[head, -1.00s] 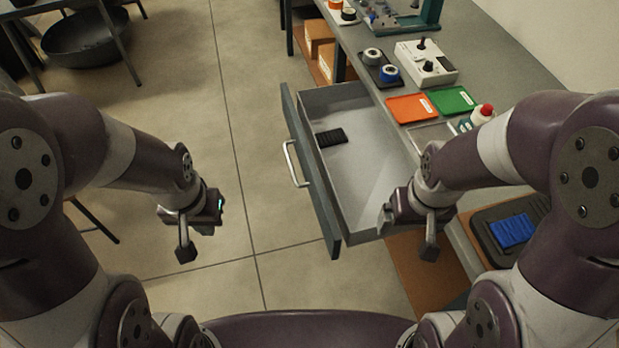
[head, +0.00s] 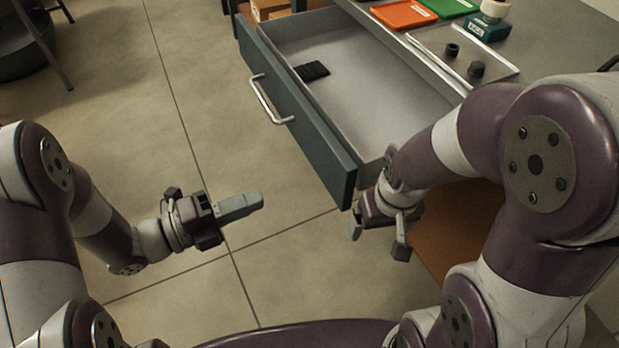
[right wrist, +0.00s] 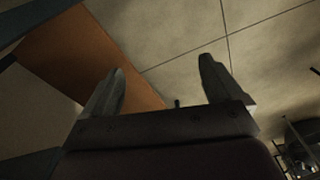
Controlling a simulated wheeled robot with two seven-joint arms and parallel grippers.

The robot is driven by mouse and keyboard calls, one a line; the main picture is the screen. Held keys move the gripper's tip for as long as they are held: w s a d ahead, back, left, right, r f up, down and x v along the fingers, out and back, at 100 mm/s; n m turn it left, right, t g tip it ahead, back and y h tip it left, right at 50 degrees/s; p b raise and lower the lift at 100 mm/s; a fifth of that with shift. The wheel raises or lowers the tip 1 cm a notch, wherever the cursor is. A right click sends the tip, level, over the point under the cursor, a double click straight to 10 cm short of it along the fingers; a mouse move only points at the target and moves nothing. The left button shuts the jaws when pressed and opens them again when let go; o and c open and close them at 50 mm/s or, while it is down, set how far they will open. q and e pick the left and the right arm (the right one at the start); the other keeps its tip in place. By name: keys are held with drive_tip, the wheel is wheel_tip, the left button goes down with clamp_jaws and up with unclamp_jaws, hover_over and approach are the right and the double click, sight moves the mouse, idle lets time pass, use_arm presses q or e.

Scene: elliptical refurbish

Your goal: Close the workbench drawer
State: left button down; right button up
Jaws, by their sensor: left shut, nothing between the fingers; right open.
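The workbench drawer (head: 330,140) is pulled out from the grey workbench (head: 545,50). Its dark blue-grey front has a silver bar handle (head: 266,104) facing left. A small black ribbed item (head: 311,71) lies inside on the drawer floor. My left gripper (head: 258,201) is shut and empty, left of the drawer's near end and apart from it, pointing right. My right gripper (head: 380,240) is open beside the near corner of the drawer front; whether it touches the drawer is unclear. Its two spread fingers (right wrist: 160,85) show in the right wrist view with nothing between them.
A brown board (head: 455,225) lies below the drawer at right.

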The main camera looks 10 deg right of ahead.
sight(328, 172)
use_arm(q)
drive_tip(key=b+x, duration=0.1)
drive_tip(key=x, duration=1.1)
drive_tip(key=shift+d+f, duration=0.1)
drive_tip(key=shift+d, duration=0.05)
